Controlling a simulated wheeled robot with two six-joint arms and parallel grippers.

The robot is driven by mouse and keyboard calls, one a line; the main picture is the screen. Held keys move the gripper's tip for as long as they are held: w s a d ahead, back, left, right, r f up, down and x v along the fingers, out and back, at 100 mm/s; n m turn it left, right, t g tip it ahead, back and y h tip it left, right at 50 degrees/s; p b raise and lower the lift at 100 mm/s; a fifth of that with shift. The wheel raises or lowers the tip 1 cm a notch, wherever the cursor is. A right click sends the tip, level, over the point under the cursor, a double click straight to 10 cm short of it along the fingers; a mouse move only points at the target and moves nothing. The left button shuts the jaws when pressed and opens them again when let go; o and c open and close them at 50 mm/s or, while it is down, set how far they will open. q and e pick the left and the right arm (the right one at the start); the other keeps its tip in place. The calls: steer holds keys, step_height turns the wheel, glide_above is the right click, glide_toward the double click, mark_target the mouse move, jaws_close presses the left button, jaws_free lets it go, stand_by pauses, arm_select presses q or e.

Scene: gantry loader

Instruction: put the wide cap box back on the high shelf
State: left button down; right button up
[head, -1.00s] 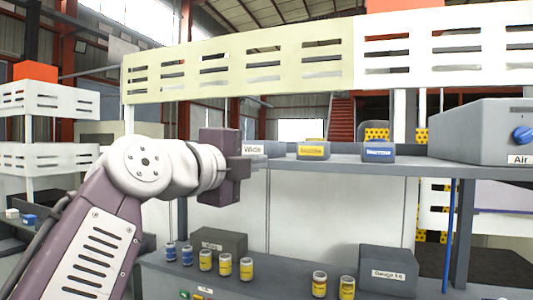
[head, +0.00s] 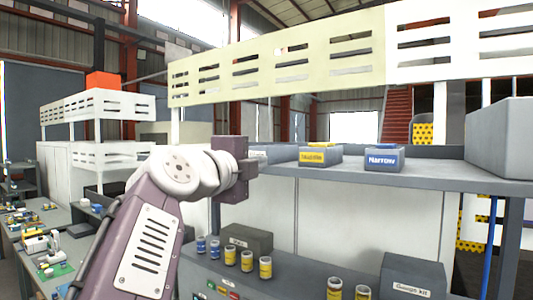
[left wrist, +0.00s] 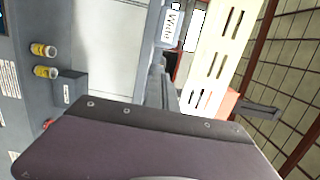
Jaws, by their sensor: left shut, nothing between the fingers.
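The wide cap box (head: 259,152) is grey with a white label and sits at the left end of the high shelf (head: 390,177). My gripper hides part of it. My left gripper (head: 246,169) is shut and empty, just in front of and left of the box in the head view. I cannot tell whether it touches the box. My right gripper is in neither view.
A middle box with a yellow label (head: 320,156) and a narrow box with a blue label (head: 384,158) stand on the same shelf. A large grey case (head: 500,140) is at its right.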

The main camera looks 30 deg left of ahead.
mark_target(273, 156)
arm_select(q)
steer(key=w+a+p, duration=0.1)
steer(key=w+p, duration=0.1)
steer(key=w, duration=0.1)
steer(key=w+a+p, duration=0.1)
steer(key=w, duration=0.2)
steer(key=w+a+p, duration=0.1)
steer(key=w+p, duration=0.1)
steer(key=w, duration=0.1)
steer(key=shift+w+a+p, duration=0.1)
steer(key=shift+a+p, duration=0.2)
steer(key=shift+a, duration=0.05)
steer(key=shift+d, duration=0.35)
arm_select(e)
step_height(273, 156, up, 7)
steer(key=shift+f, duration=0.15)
